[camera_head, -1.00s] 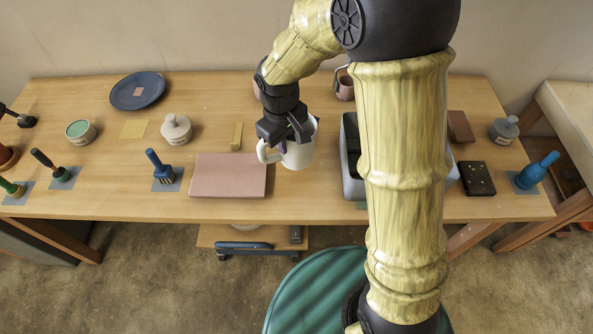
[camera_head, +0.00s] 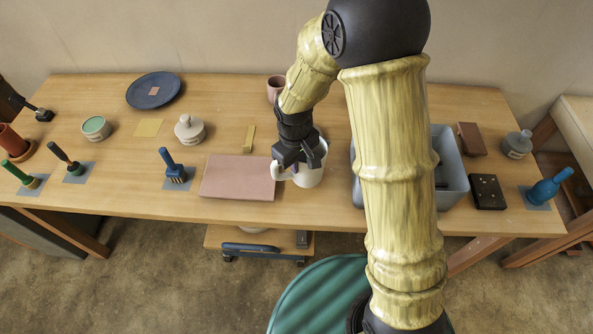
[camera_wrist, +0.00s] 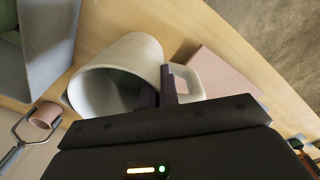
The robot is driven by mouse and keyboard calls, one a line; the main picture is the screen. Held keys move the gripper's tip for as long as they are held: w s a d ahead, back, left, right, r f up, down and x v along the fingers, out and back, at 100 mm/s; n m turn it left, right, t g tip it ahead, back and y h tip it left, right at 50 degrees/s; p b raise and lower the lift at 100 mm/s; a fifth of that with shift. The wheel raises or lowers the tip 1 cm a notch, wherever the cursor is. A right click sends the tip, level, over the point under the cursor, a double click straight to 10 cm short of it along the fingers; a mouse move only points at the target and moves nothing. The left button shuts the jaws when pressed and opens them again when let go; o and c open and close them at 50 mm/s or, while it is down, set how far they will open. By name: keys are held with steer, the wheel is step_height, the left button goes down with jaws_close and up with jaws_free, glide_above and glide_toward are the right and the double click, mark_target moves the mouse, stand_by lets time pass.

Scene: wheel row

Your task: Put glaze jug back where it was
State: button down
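The glaze jug (camera_head: 311,174) is a white jug with a loop handle, just right of the pink-brown slab in the head view. In the wrist view the jug (camera_wrist: 135,62) shows its open mouth, with the handle on the right. My gripper (camera_head: 296,163) is at the handle side of the jug. In the wrist view its two fingers (camera_wrist: 158,92) are close together on the jug's wall, one of them in the handle gap. I cannot tell whether the jug's base touches the table.
The pink-brown slab (camera_head: 238,178) lies close left of the jug. A grey bin (camera_head: 453,170) stands to the right, partly behind my arm.

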steer(key=shift+f, duration=1.85)
steer(key=shift+f, duration=0.2)
steer(key=c, duration=1.7)
jaws_free()
steer(key=shift+r, duration=0.1)
step_height(320, 180, up, 12)
glide_above(297, 184)
steer(key=shift+s+a+r, duration=0.15)
steer(key=shift+s+a, duration=0.05)
steer(key=shift+s, duration=0.05)
